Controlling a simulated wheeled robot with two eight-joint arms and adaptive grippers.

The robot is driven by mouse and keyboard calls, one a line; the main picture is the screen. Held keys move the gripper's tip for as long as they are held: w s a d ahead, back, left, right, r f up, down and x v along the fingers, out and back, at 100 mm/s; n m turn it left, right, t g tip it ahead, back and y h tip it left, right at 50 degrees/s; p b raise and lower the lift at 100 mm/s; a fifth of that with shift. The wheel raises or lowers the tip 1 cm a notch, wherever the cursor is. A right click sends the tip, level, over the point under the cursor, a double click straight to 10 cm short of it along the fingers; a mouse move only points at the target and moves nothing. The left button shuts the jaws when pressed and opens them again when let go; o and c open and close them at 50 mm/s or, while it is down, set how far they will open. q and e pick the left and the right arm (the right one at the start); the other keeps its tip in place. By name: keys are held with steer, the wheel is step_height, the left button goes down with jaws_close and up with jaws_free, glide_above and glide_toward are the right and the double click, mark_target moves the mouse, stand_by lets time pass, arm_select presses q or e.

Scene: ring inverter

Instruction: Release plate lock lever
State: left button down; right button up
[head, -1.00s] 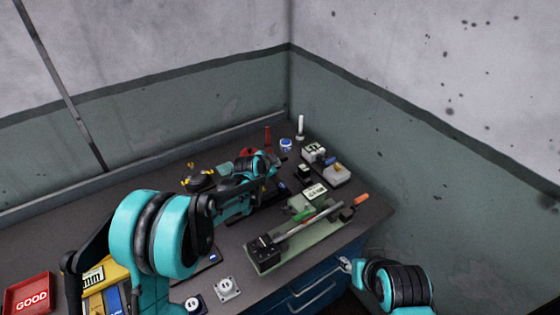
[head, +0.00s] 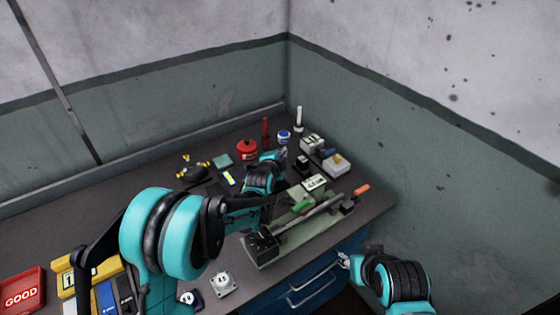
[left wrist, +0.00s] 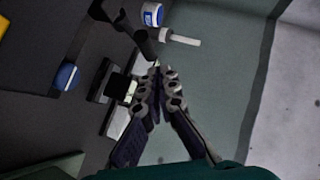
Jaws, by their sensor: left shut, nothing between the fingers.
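A green-based fixture (head: 283,248) lies near the front right of the bench. A long grey bar runs along it to an orange-handled end (head: 362,188), and a small green handle (head: 301,205) shows at its middle. I cannot tell which part is the plate lock lever. My left gripper (head: 282,154) is above the bench behind the fixture, apart from it. In the left wrist view its fingers (left wrist: 157,76) are shut with nothing between them. My forearm hides part of the fixture's left side. My right gripper (head: 343,260) is low by the drawers; its fingers are too small to read.
A red pot (head: 247,149), a blue-white jar (head: 284,137) and a white candle-like post (head: 299,119) stand at the back. Grey boxes (head: 312,143) stand at the right. A red GOOD bin (head: 22,291) is front left. A wall closes the right side.

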arm_select(q)
steer(key=shift+w+a+f+b, duration=0.35)
steer(key=shift+w+a+f, duration=0.3)
steer(key=shift+w+a, duration=0.2)
stand_by(0.9)
